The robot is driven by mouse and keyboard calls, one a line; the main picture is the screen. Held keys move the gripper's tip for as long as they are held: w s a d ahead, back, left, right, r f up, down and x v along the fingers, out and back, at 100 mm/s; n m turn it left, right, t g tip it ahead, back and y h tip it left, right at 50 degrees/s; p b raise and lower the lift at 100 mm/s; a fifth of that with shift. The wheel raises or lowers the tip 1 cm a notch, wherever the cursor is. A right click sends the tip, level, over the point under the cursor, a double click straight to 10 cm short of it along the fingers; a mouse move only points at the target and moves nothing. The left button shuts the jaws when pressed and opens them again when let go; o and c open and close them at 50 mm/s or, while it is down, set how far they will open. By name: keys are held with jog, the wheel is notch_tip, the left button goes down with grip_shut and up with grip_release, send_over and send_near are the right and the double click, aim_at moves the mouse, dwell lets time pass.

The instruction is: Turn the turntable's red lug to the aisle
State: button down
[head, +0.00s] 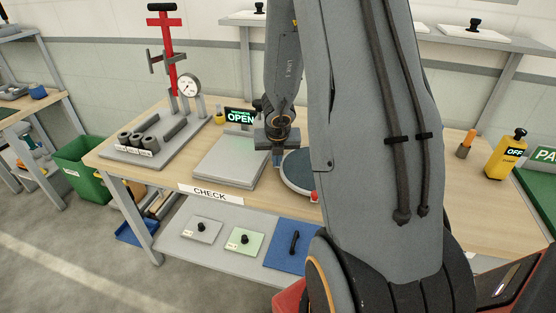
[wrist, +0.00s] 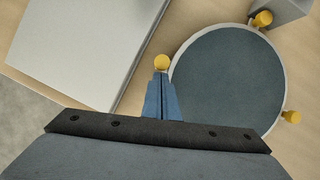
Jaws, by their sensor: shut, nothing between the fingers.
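The turntable is a round disc with a dark blue-grey top and pale rim; it lies on the bench, partly behind my arm in the head view (head: 297,172) and mostly visible in the wrist view (wrist: 228,80). Its red lug (head: 314,196) shows at the front edge in the head view, close to my arm; I do not see it in the wrist view. Yellow lugs stand around the rim: one at left (wrist: 161,63), one at top (wrist: 262,19), one at right (wrist: 291,117). My gripper (wrist: 163,82) is shut and empty, fingertips beside the left yellow lug; contact is unclear.
A grey plate (head: 225,160) lies left of the turntable, with an OPEN sign (head: 240,116) behind it. A gauge press (head: 180,90) stands farther left. A shelf below (head: 225,250) holds several knobbed plates.

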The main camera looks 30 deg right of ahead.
jog(key=shift+w+d+m, duration=0.3)
jog(key=shift+w+m, duration=0.15)
jog(key=shift+m, duration=0.05)
jog(key=shift+w, duration=0.1)
dwell(0.6)
jog(key=shift+s+a+f+b, duration=0.1)
jog(key=shift+s+a+b, duration=0.25)
jog(key=shift+s+b, duration=0.15)
jog(key=shift+s+a+r, duration=0.25)
jog(key=shift+s+a, duration=0.3)
jog(key=shift+s, duration=0.05)
jog(key=shift+s+a+r, duration=0.25)
jog(key=shift+s+a, duration=0.25)
jog(key=shift+s, duration=0.1)
jog(key=p+v, duration=0.6)
jog(key=v, duration=0.3)
jog(key=shift+w+r, duration=0.1)
